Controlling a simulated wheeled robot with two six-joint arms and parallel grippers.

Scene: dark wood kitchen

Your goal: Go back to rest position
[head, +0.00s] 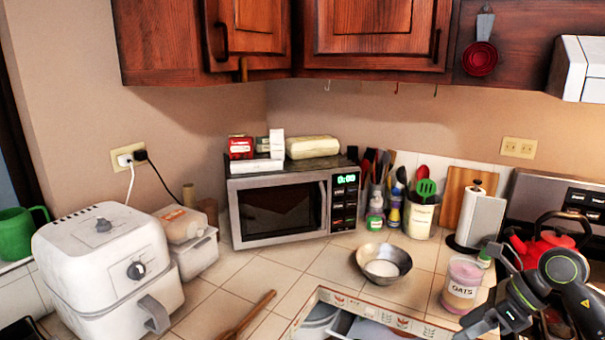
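My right arm comes in at the lower right, and its dark gripper (482,288) is above the counter beside the oats jar (462,285). Its two fingers look spread apart, with nothing visible between them. The oats jar stands upright, with a pinkish top and pale label. My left gripper is not in view.
A red kettle (548,246) on the stove is partly behind my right arm. A metal bowl (384,263), paper towel holder (480,219) and microwave (290,206) stand farther back. A white air fryer (105,265) is at left.

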